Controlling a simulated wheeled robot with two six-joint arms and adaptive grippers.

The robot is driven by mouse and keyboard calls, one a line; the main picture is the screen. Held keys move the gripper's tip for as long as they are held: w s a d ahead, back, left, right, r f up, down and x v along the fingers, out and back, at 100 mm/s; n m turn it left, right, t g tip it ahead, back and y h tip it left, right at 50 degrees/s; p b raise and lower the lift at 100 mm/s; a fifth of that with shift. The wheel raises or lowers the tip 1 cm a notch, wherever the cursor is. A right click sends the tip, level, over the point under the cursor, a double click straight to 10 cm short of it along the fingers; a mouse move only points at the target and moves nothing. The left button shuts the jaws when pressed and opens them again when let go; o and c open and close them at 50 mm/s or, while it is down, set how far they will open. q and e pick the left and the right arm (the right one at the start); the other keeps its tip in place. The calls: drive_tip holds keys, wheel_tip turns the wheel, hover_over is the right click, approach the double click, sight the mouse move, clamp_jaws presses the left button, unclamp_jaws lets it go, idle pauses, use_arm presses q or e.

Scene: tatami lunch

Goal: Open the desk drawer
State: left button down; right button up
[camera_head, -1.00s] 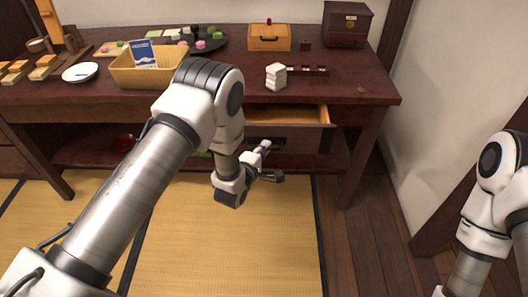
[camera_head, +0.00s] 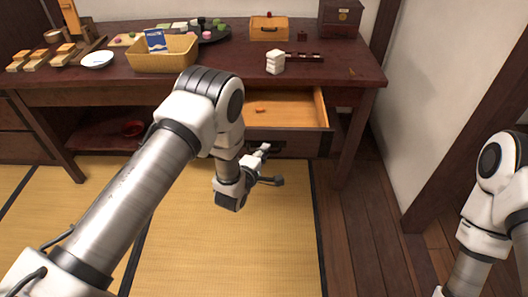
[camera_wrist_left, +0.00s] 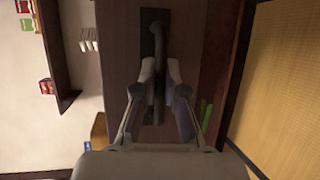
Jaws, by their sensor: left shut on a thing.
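The desk (camera_head: 352,77) is dark reddish wood. Its drawer (camera_head: 312,110) is pulled well out toward me, and its pale inside shows a small orange thing (camera_head: 260,110). My left gripper (camera_head: 270,166) is low at the drawer's front. In the left wrist view, the gripper (camera_wrist_left: 159,95) is shut on the dark bar handle (camera_wrist_left: 152,40) of the drawer front (camera_wrist_left: 190,40). In the head view my arm hides the drawer's left part and the handle. Of my right arm only links show at the right edge; its gripper is out of view.
On the desk stand a wicker basket (camera_head: 165,61) with a blue packet (camera_head: 156,41), a white stack (camera_head: 275,62), a wooden box (camera_head: 269,28) and a white plate (camera_head: 97,59). A wall (camera_head: 428,80) stands at right. Tatami (camera_head: 270,240) in front is clear.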

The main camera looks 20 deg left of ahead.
use_arm(q)
drive_tip(key=c, duration=1.2)
unclamp_jaws()
drive_tip(key=v, duration=1.2)
drive_tip(key=shift+f, duration=0.1)
